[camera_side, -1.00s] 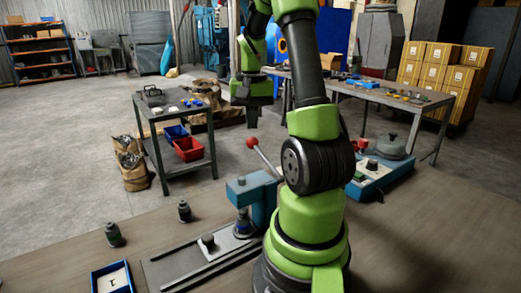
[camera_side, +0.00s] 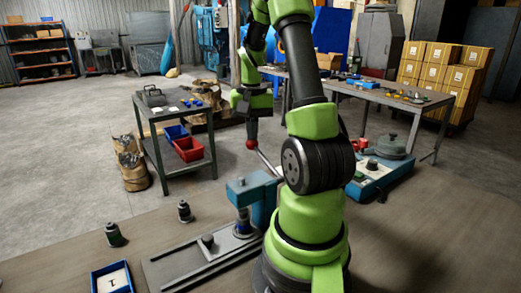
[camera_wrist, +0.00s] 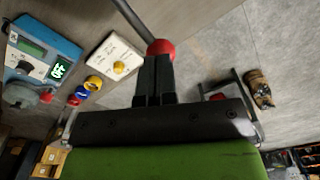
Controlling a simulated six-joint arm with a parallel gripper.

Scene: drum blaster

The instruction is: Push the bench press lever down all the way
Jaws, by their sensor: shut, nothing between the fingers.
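The blue bench press (camera_side: 262,203) stands on the bench left of my arm's base. Its lever (camera_side: 268,163) slants up and left to a red ball knob (camera_side: 250,144). My gripper (camera_side: 251,138) is shut and empty, fingers pointing down, at the top of the knob. In the wrist view the shut fingertips (camera_wrist: 155,58) meet or nearly meet the red knob (camera_wrist: 160,48), and the lever rod (camera_wrist: 130,15) runs to the upper left. I cannot tell whether they touch. Part of the press and lever base is hidden behind my arm.
A dark slide rail (camera_side: 200,262) lies before the press. Two small dark fittings (camera_side: 114,235) (camera_side: 184,211) and a blue tray (camera_side: 112,278) are to the left. A blue device (camera_side: 378,178) stands right of my arm. The space around the knob looks clear.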

